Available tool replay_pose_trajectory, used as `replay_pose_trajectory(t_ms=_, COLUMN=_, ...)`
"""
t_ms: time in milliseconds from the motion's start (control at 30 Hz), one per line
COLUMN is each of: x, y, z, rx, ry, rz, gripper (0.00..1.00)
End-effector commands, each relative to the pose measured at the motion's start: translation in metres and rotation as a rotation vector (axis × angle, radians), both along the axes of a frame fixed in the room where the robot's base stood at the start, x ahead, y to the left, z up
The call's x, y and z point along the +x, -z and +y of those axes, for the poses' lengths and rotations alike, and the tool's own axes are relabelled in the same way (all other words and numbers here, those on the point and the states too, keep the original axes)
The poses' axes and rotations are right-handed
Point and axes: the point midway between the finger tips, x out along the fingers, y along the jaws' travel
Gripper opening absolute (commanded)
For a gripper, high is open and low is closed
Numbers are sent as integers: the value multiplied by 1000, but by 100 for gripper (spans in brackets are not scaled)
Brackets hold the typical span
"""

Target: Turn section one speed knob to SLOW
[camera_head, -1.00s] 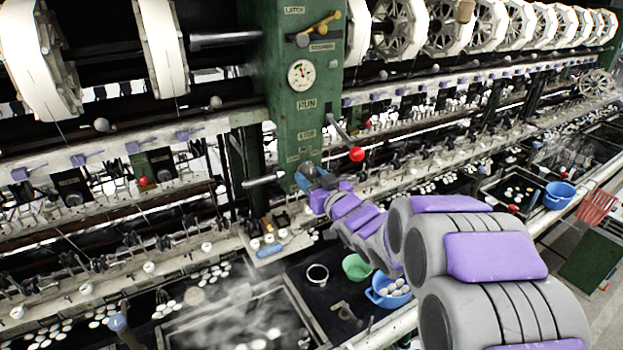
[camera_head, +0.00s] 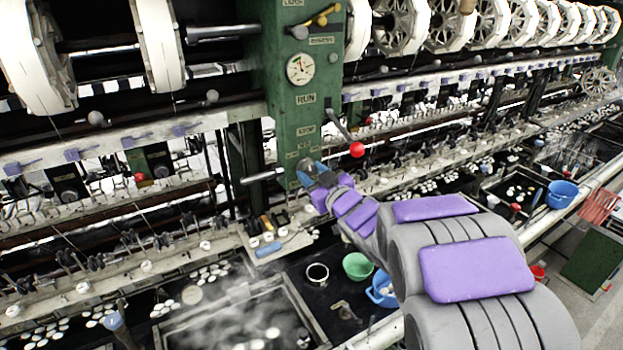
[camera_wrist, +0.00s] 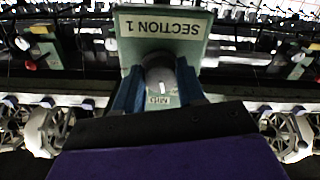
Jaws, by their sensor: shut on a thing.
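The section one speed knob (camera_wrist: 160,78) is a grey round knob with a white mark. In the wrist view it sits between my blue fingers, on a pale green plate (camera_wrist: 190,28) labelled SECTION 1, which appears upside down. A small label reading MID (camera_wrist: 158,100) shows by the knob. My gripper (camera_wrist: 158,92) is shut on the knob. In the head view my gripper (camera_head: 308,172) is at the lower part of the green column (camera_head: 300,110), and the knob is hidden there. No SLOW label is readable in either view.
A lever with a red ball (camera_head: 357,149) stands right of the column, above my arm. A horizontal metal handle (camera_head: 262,176) juts out left of my gripper. Below are a steaming basin (camera_head: 245,320), a green bowl (camera_head: 357,266) and a blue bowl (camera_head: 383,290).

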Motion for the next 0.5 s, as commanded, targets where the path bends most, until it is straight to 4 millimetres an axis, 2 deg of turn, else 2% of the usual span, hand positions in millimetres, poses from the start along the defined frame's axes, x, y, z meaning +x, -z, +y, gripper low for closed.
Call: replay_pose_trajectory(t_ms=500, x=0, y=2, z=0, rx=-345, ry=-3, rz=-231, gripper=9)
